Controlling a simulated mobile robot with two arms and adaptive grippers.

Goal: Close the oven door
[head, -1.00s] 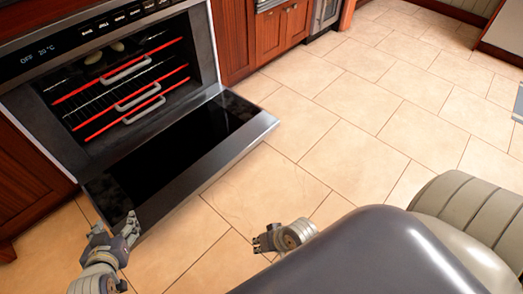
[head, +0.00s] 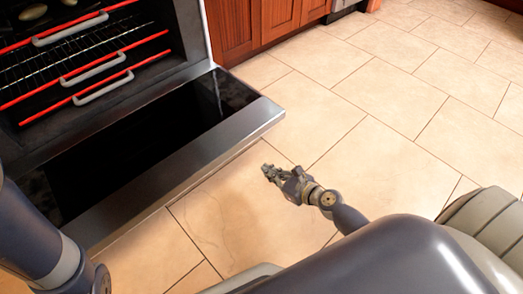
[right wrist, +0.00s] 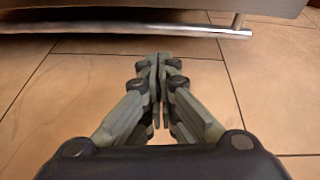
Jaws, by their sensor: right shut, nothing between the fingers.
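The oven door (head: 172,190) is folded down, open, about level, with its dark inner glass facing up. Its front edge runs from lower left to right in the head view. My right gripper (head: 268,172) is shut and empty, in front of the door's front edge, apart from it. In the right wrist view the closed fingertips (right wrist: 157,62) point at a metal handle bar (right wrist: 130,28) beneath the door's edge (right wrist: 120,10), with floor between. My left arm shows at the lower left of the head view, but its gripper is out of frame.
The oven cavity (head: 95,60) holds racks with red front bars and grey handles. Wooden cabinets (head: 265,25) stand right of the oven. The tiled floor (head: 400,110) is clear to the right of the door.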

